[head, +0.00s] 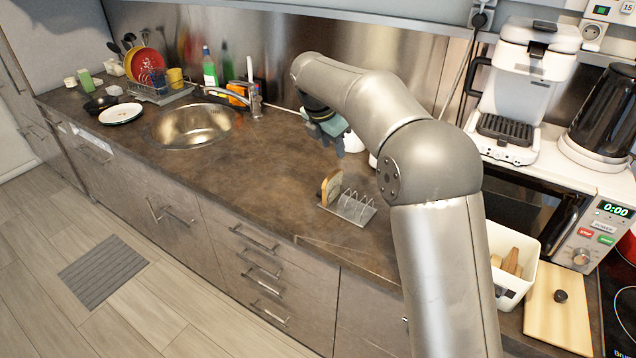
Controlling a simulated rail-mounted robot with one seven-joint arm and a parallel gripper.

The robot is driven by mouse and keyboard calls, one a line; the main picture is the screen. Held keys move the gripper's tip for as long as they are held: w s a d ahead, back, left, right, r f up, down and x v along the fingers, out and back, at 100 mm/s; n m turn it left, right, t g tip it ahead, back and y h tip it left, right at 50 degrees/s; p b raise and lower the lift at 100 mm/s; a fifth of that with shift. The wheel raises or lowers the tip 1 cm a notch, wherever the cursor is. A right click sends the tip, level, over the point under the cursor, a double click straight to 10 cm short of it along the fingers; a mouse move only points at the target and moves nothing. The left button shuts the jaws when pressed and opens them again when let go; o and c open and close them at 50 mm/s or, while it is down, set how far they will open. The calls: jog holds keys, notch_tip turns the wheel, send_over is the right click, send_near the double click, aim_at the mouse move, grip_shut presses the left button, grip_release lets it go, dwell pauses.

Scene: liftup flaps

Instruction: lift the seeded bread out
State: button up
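A slice of bread (331,187) with a brown crust stands upright at the left end of a metal wire toast rack (362,208) on the brown countertop. Seeds on it are too small to make out. The rack's other slots look empty. My gripper (328,134) hangs from my arm above the counter, beyond the rack and higher up in the picture, apart from the bread. Its fingers are small and partly hidden, so I cannot tell whether they are open.
White objects (354,142) stand partly hidden behind my gripper. A sink (193,126) and dish rack (160,95) are at the left. A coffee machine (520,90), microwave (590,235) and white bin (512,262) are at the right. The counter between sink and toast rack is clear.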

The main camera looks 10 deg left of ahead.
jog(key=w+a+n, duration=0.2)
jog(key=a, duration=0.2)
jog(key=p, duration=0.2)
send_near(332, 175)
jog(key=shift+n, duration=0.3)
jog(key=x, duration=0.6)
jog(key=shift+a, duration=0.2)
jog(key=shift+d+p+x, duration=0.2)
jog(key=shift+p+x, duration=0.8)
jog(key=shift+x, duration=1.75)
jog(key=shift+r, duration=0.1)
grip_shut()
